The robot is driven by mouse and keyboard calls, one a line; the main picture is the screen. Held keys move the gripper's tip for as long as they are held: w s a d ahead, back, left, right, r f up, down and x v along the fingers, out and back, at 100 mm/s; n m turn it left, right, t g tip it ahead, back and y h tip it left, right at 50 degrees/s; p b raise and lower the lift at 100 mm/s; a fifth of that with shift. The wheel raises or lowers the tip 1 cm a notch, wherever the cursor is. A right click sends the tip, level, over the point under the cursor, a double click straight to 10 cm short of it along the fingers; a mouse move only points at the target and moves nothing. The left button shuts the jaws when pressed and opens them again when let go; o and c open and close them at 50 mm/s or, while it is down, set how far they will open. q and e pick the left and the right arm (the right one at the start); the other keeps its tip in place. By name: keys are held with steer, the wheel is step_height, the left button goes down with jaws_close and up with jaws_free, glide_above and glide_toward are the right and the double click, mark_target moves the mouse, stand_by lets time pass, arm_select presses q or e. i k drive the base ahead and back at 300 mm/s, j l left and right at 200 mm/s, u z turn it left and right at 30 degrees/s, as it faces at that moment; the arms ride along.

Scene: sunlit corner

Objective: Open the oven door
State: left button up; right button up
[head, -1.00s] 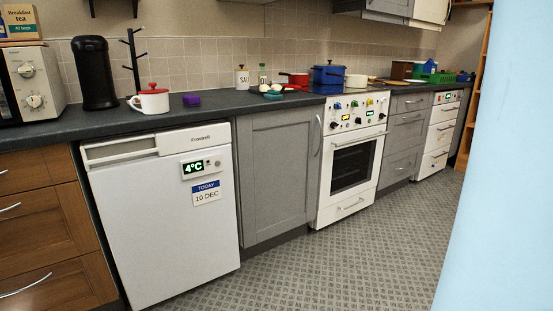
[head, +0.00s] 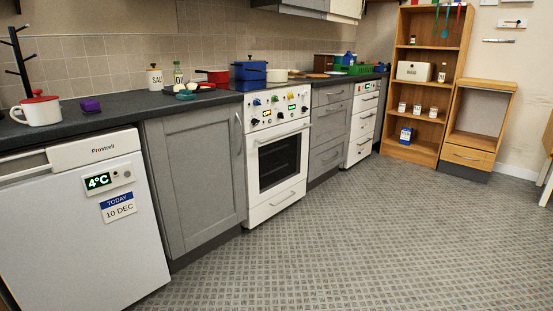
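The white oven (head: 279,155) stands in the counter row between a grey cupboard and grey drawers. Its door (head: 281,162) is shut, with a dark glass window and a light bar handle (head: 284,133) across the top. A lower panel with its own handle (head: 284,198) sits beneath the door. Coloured knobs and small lit displays are on the control panel (head: 279,107) above. Neither of my grippers is in view.
The white fridge (head: 90,220) and the grey cupboard (head: 195,180) stand left of the oven. Grey drawers (head: 329,130) and a white drawer unit (head: 363,125) stand right. Wooden shelves (head: 427,85) are at the back. The patterned floor (head: 380,240) is clear before the oven.

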mark_target(252, 141)
steer(key=i+z, duration=0.1)
steer(key=i+l+u, duration=0.2)
steer(key=i+l, duration=0.15)
steer(key=i, duration=0.4)
steer(key=i+l+u, duration=0.2)
steer(key=i+l, duration=0.3)
steer(key=i, duration=0.25)
steer(key=i+l+u, duration=0.2)
steer(key=i+l, duration=0.35)
steer(key=i, duration=0.15)
